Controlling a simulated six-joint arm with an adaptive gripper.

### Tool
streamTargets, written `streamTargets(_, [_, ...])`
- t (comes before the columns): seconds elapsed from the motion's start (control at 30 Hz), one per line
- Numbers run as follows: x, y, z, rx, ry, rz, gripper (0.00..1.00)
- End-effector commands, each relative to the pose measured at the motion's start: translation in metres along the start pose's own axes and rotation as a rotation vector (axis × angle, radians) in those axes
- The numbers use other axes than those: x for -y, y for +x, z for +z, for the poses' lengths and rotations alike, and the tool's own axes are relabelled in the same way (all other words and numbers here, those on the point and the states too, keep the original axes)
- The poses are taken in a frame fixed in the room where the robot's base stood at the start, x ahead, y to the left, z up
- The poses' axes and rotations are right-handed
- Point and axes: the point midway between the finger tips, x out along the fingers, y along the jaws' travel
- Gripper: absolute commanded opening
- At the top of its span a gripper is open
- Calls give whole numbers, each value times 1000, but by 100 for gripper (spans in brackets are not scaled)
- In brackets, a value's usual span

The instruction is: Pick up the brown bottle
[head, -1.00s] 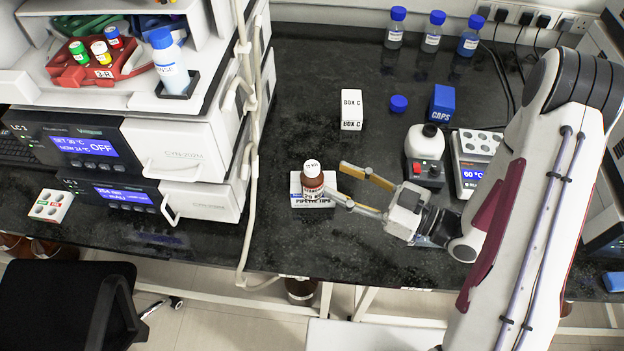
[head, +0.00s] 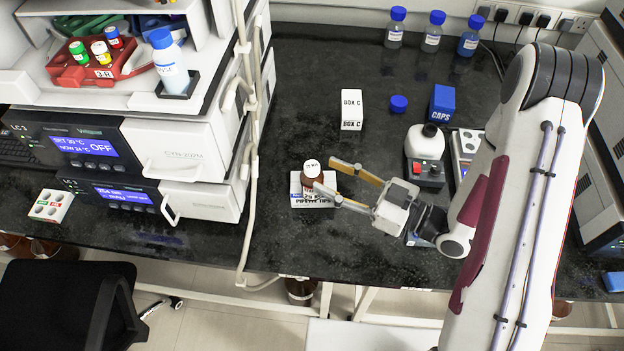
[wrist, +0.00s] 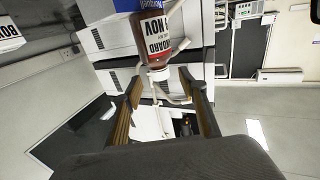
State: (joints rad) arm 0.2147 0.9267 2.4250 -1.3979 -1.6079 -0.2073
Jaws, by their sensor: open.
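The brown bottle (head: 312,180) has a white cap and a white and red label. It stands upright on a white and blue pipette tips box (head: 315,202). In the wrist view, which is upside down, the bottle (wrist: 153,38) hangs just beyond my gripper (wrist: 160,80), roughly in line with the gap between the fingers. I cannot tell whether a finger touches it.
A white box marked BOX C (head: 351,110), a blue cap (head: 398,104) and a blue CAPS box (head: 441,103) stand behind. A white mixer (head: 424,145) is at the right. White instruments (head: 190,160) stand at the left, with a pale cable near them. The bench front edge is close.

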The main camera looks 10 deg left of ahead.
Motion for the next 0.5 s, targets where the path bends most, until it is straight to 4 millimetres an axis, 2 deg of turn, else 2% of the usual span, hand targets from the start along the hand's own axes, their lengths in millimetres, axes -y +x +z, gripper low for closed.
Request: streamTargets(0.5, [0, 4, 0, 0, 0, -2, 42])
